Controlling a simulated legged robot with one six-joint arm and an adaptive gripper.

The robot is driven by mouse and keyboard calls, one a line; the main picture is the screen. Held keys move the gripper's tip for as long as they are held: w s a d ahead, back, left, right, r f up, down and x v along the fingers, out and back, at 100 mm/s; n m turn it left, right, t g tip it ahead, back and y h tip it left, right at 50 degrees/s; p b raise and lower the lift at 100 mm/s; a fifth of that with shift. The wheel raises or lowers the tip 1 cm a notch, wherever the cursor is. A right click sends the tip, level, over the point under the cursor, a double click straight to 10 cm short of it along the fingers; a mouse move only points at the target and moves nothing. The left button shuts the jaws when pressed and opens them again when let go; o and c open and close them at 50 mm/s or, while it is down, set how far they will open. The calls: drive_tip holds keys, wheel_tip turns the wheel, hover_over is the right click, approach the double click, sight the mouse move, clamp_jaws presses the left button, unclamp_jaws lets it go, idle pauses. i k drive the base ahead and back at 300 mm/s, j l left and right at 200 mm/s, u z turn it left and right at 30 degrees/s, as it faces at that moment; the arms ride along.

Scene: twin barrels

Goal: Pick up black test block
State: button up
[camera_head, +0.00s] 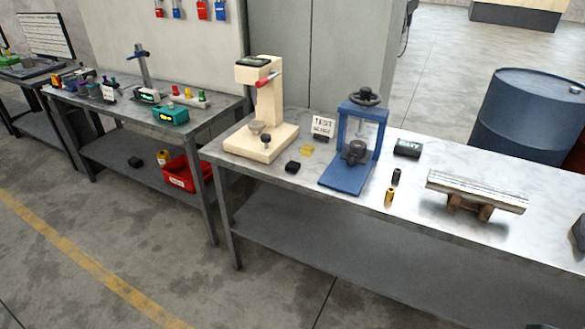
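A small black block (292,167) lies on the light metal top of the right workbench (410,235), near its front edge. It sits just right of the base of a cream bench tester (262,125) and left of a yellow piece (307,150). The block appears clear on all sides. My gripper is not in this view, so its state and distance from the block do not show.
A blue press (352,148) stands right of the block, with a small sign (322,127) behind. Farther right are a black box (407,148), a black cylinder (396,176), a brass cylinder (389,197) and a slab (475,190). A blue barrel (525,115) stands behind.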

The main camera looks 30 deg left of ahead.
sight(291, 166)
drive_tip(key=u, duration=1.25)
drive_tip(key=i+j+z, duration=0.1)
drive_tip(key=i+j, duration=0.15)
drive_tip(key=i+j+z, duration=0.1)
drive_tip(key=i+j, duration=0.15)
drive_tip(key=j, duration=0.15)
drive_tip(key=i+j+z, duration=0.1)
drive_tip(key=j, duration=0.3)
drive_tip(key=i+j+z, duration=0.1)
drive_tip(key=i+j, duration=0.25)
drive_tip(key=i+j+z, duration=0.1)
drive_tip(key=j, duration=0.3)
drive_tip(key=i+j+z, duration=0.1)
drive_tip(key=i+j, duration=0.2)
drive_tip(key=j, duration=0.15)
drive_tip(key=i+j+z, duration=0.1)
drive_tip(key=j, duration=0.3)
drive_tip(key=i+j+z, duration=0.1)
drive_tip(key=j, duration=0.35)
drive_tip(key=i, duration=0.1)
